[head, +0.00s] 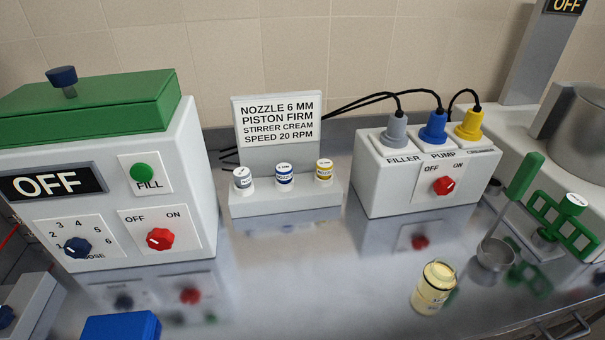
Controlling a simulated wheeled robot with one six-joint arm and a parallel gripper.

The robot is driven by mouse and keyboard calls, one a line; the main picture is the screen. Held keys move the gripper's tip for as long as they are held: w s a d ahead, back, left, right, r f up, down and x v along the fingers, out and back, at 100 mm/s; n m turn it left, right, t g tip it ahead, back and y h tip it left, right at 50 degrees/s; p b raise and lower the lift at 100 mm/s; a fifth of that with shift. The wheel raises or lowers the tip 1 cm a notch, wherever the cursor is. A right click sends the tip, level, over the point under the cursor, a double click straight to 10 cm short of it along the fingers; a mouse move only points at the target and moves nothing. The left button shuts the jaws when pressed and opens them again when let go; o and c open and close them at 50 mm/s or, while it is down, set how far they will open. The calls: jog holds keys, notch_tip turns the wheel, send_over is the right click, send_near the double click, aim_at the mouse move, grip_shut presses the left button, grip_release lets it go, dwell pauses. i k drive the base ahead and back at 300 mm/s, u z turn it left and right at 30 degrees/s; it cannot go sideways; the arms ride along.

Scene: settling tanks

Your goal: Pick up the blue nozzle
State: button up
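The blue nozzle (284,177) is a small upright cylinder with a blue band and a pale, marked top. It stands in the middle of a row of three on a low light-grey stand (290,201). A grey nozzle (243,182) stands to its left and a yellow-banded nozzle (324,171) to its right, with gaps between them. The lower end of the blue nozzle is hidden where it meets the stand. My gripper is not in view.
A sign (278,120) reading "NOZZLE 6 MM" rises behind the nozzles. A filler machine (190,200) flanks left, a plug box (385,190) right. A yellowish jar (433,290), ladle (495,255) and green-armed tool (565,225) are at right. The steel counter (300,290) in front is clear.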

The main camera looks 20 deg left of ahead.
aim_at(284, 171)
jog(key=k, duration=0.35)
jog(key=u, duration=1.15)
jog(key=i, duration=0.5)
